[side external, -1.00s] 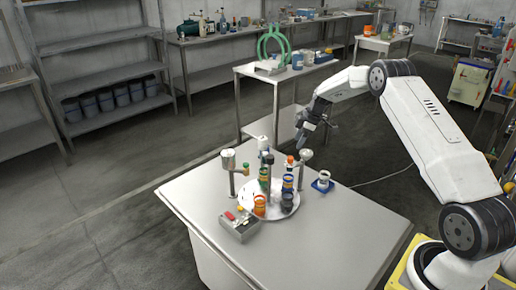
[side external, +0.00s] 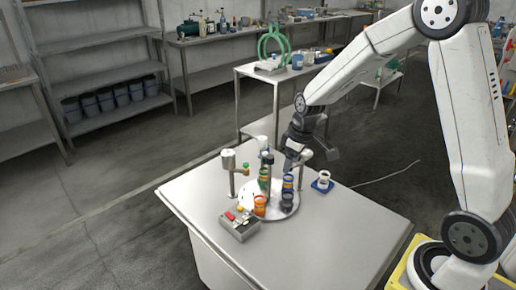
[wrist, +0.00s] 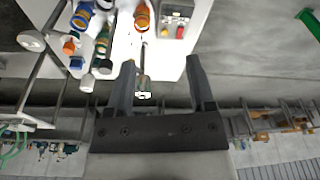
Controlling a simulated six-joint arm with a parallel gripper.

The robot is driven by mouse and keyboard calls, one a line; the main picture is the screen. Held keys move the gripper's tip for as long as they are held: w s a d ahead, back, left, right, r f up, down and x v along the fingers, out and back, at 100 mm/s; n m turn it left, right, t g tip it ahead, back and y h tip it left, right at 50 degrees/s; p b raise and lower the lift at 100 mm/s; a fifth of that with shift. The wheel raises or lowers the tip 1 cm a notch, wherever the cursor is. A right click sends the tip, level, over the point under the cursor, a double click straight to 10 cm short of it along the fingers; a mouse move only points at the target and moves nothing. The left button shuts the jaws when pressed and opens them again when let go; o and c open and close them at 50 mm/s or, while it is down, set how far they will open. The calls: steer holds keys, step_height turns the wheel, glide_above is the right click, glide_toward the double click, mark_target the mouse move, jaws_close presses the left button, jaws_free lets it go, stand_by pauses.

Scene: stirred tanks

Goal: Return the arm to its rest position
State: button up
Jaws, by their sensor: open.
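My gripper (side external: 292,163) hangs from the bent arm at the back edge of the steel table, behind the stirred-tank setup in the side view. In the wrist view my gripper (wrist: 162,72) has its two dark fingers wide apart, with nothing held. A thin post with a white end (wrist: 143,95) shows between the fingers, apparently beyond them. On a round white plate (side external: 249,194) stand an orange cup (side external: 260,206), a dark cup (side external: 287,202), a blue cup (side external: 288,182) and a green one (side external: 264,176). The gripper partly overlaps the right post, so contact cannot be told.
A grey control box (side external: 240,228) with a red switch sits at the plate's front left. A white cup on a blue base (side external: 322,181) stands at the right. Posts with heads, such as the left one (side external: 229,160), rise around the plate. The table's front right is bare.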

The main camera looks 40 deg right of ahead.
steer(key=s+a+m, duration=0.1)
steer(key=s+a, duration=0.2)
steer(key=s, duration=0.4)
steer(key=s+a+m, duration=0.1)
steer(key=s+a, duration=0.3)
steer(key=s, duration=0.3)
steer(key=shift+a+m+h, duration=0.25)
steer(key=shift+m+h, duration=0.05)
steer(key=shift+m, duration=0.1)
